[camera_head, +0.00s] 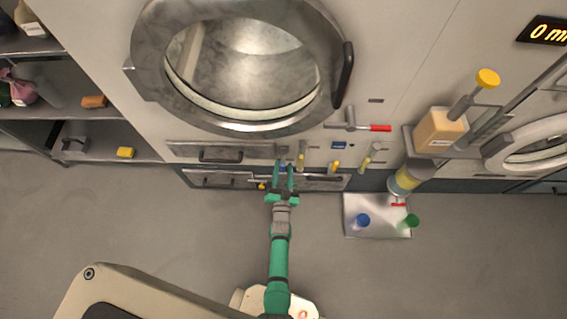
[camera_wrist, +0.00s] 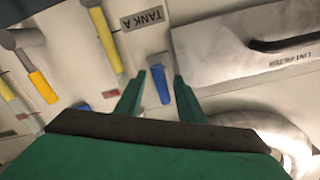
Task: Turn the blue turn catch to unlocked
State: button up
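The blue turn catch (camera_wrist: 160,85) is a short blue bar on the pale machine front, below the "TANK A" label in the wrist view. It stands nearly upright in that view, tilted slightly. My gripper (camera_wrist: 158,88) is open, with one green finger on each side of the catch and gaps to both. I cannot tell how far the fingertips are from the panel. In the head view, my gripper (camera_head: 283,172) reaches the lower machine front, and only a bit of the blue catch (camera_head: 283,168) shows between the fingers.
A lint filter drawer (camera_wrist: 250,50) with a dark handle is beside the catch. Yellow-handled levers (camera_head: 301,158) stand close by. A red-ended handle (camera_head: 360,126) is higher up. A metal tray (camera_head: 375,228) with blue and green items lies at right. The floor at left is clear.

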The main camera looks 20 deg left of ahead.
jog(key=v, duration=0.7)
jog(key=shift+s, duration=0.3)
jog(key=shift+d+r, duration=0.1)
jog(key=shift+d, duration=0.05)
jog(key=s+d+r+h, duration=0.2)
jog(key=s+d+r, duration=0.25)
jog(key=s, duration=0.35)
jog(key=s+d+r+h, duration=0.1)
jog(key=s+d+r, duration=0.3)
jog(key=s+r, duration=0.3)
jog(key=s+d+r+g+h, duration=0.1)
jog(key=s+d+r, duration=0.1)
jog(key=s+r, duration=0.4)
jog(key=s+d+r+n+g+h, duration=0.1)
jog(key=s+r, duration=0.4)
jog(key=r, duration=0.8)
jog(key=shift+s+d+n, duration=0.3)
jog(key=shift+s+d, duration=0.1)
jog(key=shift+d, duration=0.35)
